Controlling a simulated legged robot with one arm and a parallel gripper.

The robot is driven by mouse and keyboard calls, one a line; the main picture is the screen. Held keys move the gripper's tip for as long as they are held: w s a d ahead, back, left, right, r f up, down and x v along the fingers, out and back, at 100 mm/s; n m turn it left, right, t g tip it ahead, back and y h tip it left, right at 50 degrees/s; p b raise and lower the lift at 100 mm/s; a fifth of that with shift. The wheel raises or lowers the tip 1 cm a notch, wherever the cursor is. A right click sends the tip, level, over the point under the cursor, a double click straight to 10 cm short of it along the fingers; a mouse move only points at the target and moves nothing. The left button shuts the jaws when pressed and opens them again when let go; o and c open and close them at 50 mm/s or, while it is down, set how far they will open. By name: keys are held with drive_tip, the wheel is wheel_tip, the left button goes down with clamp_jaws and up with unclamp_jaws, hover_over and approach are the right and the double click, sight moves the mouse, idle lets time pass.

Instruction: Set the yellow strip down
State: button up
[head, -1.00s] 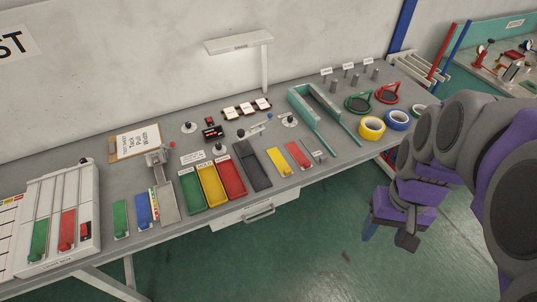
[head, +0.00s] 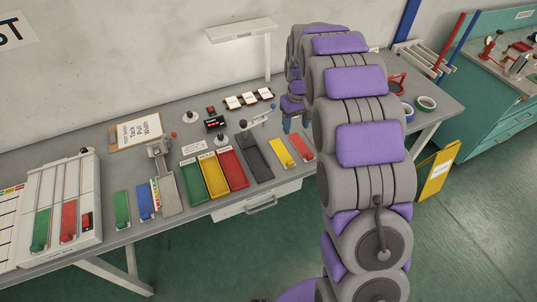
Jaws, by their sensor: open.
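The yellow strip (head: 281,153) lies flat on the grey bench (head: 180,128), between the dark grey tray (head: 254,158) and the red strip (head: 301,147). My gripper (head: 294,123) is behind the yellow and red strips in the picture, over the back part of the bench. Its fingers point down and it is open, with nothing seen between them. My arm hides part of the gripper's surroundings, and I cannot tell its exact height above the bench.
Green, yellow and red bins (head: 213,175) stand left of the dark tray. A lever device (head: 257,119) is close left of my gripper. A shelf (head: 240,30) stands at the back.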

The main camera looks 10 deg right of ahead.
drive_tip(key=b, duration=0.3)
approach(290, 158)
drive_tip(key=shift+s+a+f, duration=0.1)
drive_tip(key=shift+s+f, duration=0.2)
drive_tip(key=shift+s, duration=0.25)
drive_tip(key=shift+s+f, duration=0.3)
drive_tip(key=shift+s, duration=0.25)
drive_tip(key=shift+s+a+f+b, duration=0.15)
drive_tip(key=shift+f+b, duration=0.2)
drive_tip(key=shift+f, duration=0.95)
drive_tip(key=shift+s+a+f+b, duration=0.15)
drive_tip(key=shift+f+b, duration=0.15)
drive_tip(key=shift+f, duration=1)
drive_tip(key=shift+r, duration=0.1)
drive_tip(key=shift+c, duration=0.2)
clamp_jaws()
